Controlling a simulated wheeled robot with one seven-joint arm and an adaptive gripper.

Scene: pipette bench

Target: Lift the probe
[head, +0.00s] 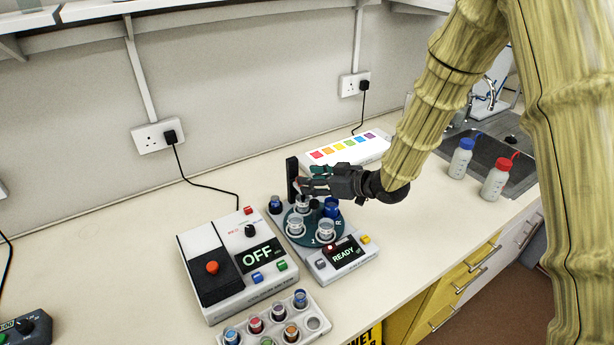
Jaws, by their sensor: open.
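The carousel device (319,264) with the READY display stands on the bench, right of the OFF device. Its dark green round carousel (293,239) holds several vials, some with clear tops and one with a blue cap (331,208). A black upright post (292,177) rises at the back of the carousel. My gripper (313,185) is in from the right, above the carousel and close to the post. It is open. The probe itself cannot be clearly told apart from the post and the fingers; whether they touch is hidden.
The OFF device (217,258) with a red knob is at left. A vial rack (258,335) sits in front. A white box with coloured squares (366,147) is behind my gripper. Two capped bottles (461,158) (496,180) stand by the sink (500,147).

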